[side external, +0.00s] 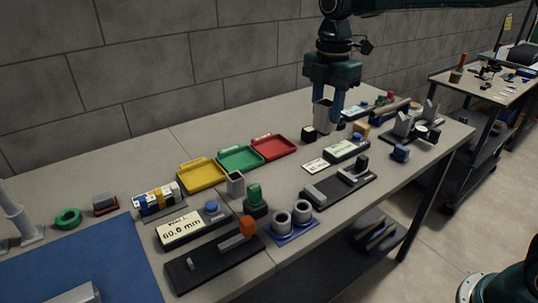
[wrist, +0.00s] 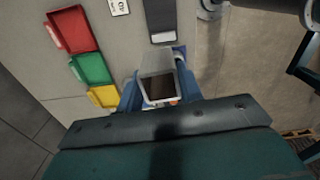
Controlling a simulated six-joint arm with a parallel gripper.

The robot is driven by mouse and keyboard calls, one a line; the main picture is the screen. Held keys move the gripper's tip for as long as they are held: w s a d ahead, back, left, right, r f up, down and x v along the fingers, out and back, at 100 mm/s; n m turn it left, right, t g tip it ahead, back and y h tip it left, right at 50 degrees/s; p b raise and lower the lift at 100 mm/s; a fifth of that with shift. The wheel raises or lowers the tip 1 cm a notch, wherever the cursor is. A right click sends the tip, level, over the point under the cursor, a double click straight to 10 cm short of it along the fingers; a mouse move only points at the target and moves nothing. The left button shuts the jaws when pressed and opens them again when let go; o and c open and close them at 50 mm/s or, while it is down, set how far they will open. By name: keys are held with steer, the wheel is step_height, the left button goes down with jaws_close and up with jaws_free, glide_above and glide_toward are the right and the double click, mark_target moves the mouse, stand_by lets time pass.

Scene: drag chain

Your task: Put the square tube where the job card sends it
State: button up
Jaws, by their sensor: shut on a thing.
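The square tube (side external: 322,116) is a grey, hollow, open-ended piece held upright between the fingers of my gripper (side external: 324,108). My gripper is shut on it, over the back right part of the bench. In the wrist view the square tube (wrist: 157,70) shows its dark square opening between the blue fingers of my gripper (wrist: 158,90). I cannot tell whether its lower end touches anything. A small white card (side external: 316,166), perhaps the job card, lies mid-bench; its text is too small to read. The yellow tray (side external: 203,187), green tray (side external: 240,168) and red tray (side external: 273,158) stand along the wall side, left of my gripper.
A black block (side external: 309,134) sits close to the tube's lower left. A display (side external: 187,228) reads 60.0 mm. Grey rings (side external: 292,218) and several fixtures crowd the front edge. Bare bench lies between the red tray and card.

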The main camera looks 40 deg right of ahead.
steer(key=a+f+n, duration=0.3)
steer(key=a+n, duration=0.2)
steer(key=a, duration=0.6)
steer(key=s+a+f+n, duration=0.1)
steer(key=a+f+n, duration=0.3)
steer(key=a, duration=0.8)
steer(key=a+f+n, duration=0.4)
steer(key=a+n, duration=0.4)
steer(key=a, duration=0.4)
steer(key=shift+s+a, duration=0.25)
steer(key=shift+s, duration=0.15)
steer(key=shift+f, duration=2.5)
steer(key=shift+f, duration=1.75)
steer(key=o, duration=1.3)
steer(key=shift+o, duration=0.2)
